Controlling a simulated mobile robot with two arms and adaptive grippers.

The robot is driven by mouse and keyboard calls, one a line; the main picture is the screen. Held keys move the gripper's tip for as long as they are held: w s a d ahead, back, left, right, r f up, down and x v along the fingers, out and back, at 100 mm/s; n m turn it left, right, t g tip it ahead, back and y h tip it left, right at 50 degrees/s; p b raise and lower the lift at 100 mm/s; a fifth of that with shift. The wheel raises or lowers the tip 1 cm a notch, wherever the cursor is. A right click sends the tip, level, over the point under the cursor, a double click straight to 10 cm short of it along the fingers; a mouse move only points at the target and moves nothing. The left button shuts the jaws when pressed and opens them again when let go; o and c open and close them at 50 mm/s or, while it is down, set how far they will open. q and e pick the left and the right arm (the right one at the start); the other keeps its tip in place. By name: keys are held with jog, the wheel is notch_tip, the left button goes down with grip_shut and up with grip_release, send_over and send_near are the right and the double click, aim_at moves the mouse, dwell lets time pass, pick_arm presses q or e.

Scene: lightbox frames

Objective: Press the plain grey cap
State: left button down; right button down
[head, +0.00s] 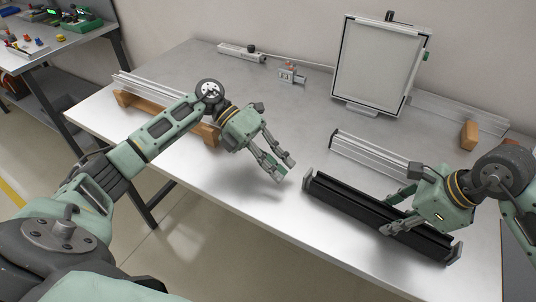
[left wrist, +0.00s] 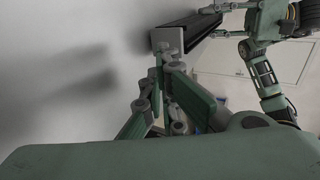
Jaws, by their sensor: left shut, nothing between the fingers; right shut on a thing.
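A long black bar (head: 345,198) lies on the table with a grey end cap (head: 307,180) at its left end and another grey end cap (head: 454,252) at its right end. I cannot tell which is plain. My left gripper (head: 284,170) is shut and empty, above the table just left of the left cap. In the left wrist view a grey cap (left wrist: 167,39) shows on the bar's end, close beyond the left fingertips (left wrist: 160,74); I see no clear contact. My right gripper (head: 388,215) is shut on the black bar near its right half.
An aluminium profile (head: 365,153) lies behind the bar. A framed light panel (head: 374,66) stands at the back. A small grey device (head: 291,74) and a long strip (head: 240,52) lie at the back left. Wooden blocks (head: 467,136) support rails. The table middle is clear.

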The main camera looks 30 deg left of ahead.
aim_at(294, 189)
pick_arm(q)
jog(key=shift+x, duration=1.7)
jog(key=shift+s+d, duration=0.15)
jog(key=shift+d, duration=0.8)
pick_arm(e)
jog(key=shift+a+r, duration=0.1)
pick_arm(q)
jog(key=shift+a, duration=0.1)
jog(key=v, duration=1)
